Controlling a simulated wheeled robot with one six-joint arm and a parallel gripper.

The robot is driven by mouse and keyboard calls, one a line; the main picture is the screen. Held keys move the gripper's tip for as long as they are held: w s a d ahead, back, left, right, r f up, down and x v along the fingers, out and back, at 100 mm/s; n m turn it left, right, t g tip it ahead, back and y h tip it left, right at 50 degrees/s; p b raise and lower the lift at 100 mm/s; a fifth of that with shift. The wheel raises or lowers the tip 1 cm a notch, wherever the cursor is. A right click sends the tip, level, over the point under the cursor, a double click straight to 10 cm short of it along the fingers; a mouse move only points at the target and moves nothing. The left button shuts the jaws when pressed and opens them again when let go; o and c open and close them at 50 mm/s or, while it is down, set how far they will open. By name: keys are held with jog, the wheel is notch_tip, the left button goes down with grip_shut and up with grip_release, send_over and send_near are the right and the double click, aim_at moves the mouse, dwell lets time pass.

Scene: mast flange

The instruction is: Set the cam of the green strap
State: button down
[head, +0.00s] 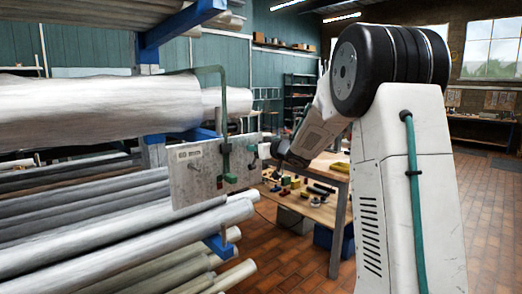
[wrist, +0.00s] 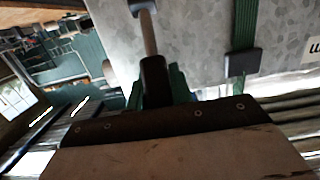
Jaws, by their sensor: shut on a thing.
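The green strap (head: 224,112) runs over the pale wrapped roll and down the front of a grey plate (head: 190,180). In the wrist view the strap (wrist: 245,25) passes into a dark buckle (wrist: 243,62) on the speckled plate. A lever with a metal rod and black handle (wrist: 154,78) stands out from the plate, left of the strap. My gripper (head: 278,149) is at the plate's right side. In the wrist view it is shut on the black handle, with green pieces showing on both sides of it. The fingertips and the cam itself are largely hidden.
Long pale rolls (head: 90,112) and bundled tubes (head: 100,235) lie on the blue rack (head: 185,20) at left. A wooden workbench (head: 318,208) with small tools stands behind my gripper. Open brick floor (head: 485,230) lies at the right.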

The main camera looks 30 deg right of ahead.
dwell(0.4)
jog(key=c, duration=1.2)
grip_release()
jog(key=shift+w, duration=0.1)
jog(key=shift+c, duration=0.2)
jog(key=s+d+r, duration=0.1)
jog(key=s, duration=0.6)
jog(key=shift+s, duration=0.35)
jog(key=shift+d, duration=0.1)
